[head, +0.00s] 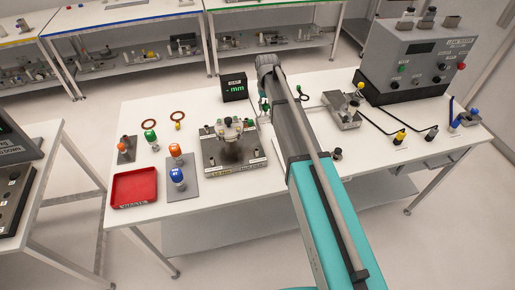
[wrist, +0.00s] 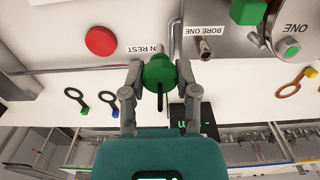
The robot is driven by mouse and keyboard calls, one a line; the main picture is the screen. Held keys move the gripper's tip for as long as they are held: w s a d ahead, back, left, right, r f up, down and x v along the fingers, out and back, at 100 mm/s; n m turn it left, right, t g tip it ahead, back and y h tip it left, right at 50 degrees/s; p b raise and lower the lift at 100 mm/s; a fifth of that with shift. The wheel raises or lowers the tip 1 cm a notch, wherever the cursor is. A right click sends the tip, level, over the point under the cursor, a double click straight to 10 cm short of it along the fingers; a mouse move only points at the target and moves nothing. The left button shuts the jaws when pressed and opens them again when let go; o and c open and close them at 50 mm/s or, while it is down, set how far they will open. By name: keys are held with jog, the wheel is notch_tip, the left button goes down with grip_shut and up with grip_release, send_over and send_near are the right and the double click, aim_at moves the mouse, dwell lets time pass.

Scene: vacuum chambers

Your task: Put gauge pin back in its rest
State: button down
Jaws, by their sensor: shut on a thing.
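The gauge pin shows in the wrist view as a green round head (wrist: 158,70) with a thin black cable trailing from it. My gripper (wrist: 159,74) is shut on this head, one grey finger on each side. The pin's shaft is hidden behind the head. A label ending in "N REST" (wrist: 146,49) lies just beyond the fingers, partly covered by them. I cannot make out the rest itself or whether the pin touches it. In the head view my arm hides most of the gripper, and a bit of green (head: 264,106) shows at its left.
A metal post stands by the "BORE ONE" label (wrist: 201,30). The fixture plate (head: 215,160) sits left of my arm, with a display reading "- mm" (head: 235,85) behind. A red tray (head: 135,188) and coloured-knob parts lie farther left; a grey tester (head: 410,65) stands right.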

jog(key=w+d, duration=0.2)
jog(key=w, duration=1)
jog(key=shift+w+d, duration=0.15)
jog(key=shift+d, duration=0.25)
dwell(0.3)
jog(key=shift+f, duration=0.2)
dwell(0.3)
jog(key=shift+f+b, duration=3.3)
jog(key=shift+b, duration=0.25)
jog(key=shift+f+b, duration=1.45)
dwell(0.6)
